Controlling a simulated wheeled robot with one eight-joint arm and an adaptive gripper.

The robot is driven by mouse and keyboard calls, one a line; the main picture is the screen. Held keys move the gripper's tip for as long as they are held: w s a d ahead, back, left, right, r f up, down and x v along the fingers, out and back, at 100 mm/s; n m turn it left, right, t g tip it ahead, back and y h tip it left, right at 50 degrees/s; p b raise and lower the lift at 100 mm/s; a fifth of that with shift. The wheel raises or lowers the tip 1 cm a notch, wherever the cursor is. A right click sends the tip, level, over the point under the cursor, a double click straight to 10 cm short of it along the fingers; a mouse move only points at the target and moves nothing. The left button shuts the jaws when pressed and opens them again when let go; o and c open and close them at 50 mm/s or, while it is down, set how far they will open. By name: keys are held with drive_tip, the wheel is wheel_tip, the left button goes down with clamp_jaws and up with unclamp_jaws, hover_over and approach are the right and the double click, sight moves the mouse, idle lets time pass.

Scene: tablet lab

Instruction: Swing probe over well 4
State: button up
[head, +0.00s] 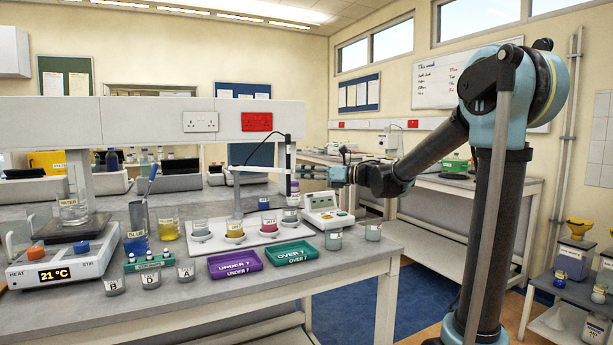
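The tray row also holds a grey cup (200,230), a magenta cup (269,223) and a pale cup (291,216). Their labels are too small to read, so I cannot tell which is well 4. My gripper (338,173) is right of the post, apart from the probe. Its fingers are too small to judge.
A white meter (323,211) stands below my gripper. Purple (235,263) and green (292,252) trays lie in front of the cups. A blue-liquid cylinder (138,230) and hot plate (64,264) are left.

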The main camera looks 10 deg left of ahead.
drive_tip(key=s+d, duration=0.1)
drive_tip(key=d, duration=1.1)
drive_tip(key=shift+s, duration=0.3)
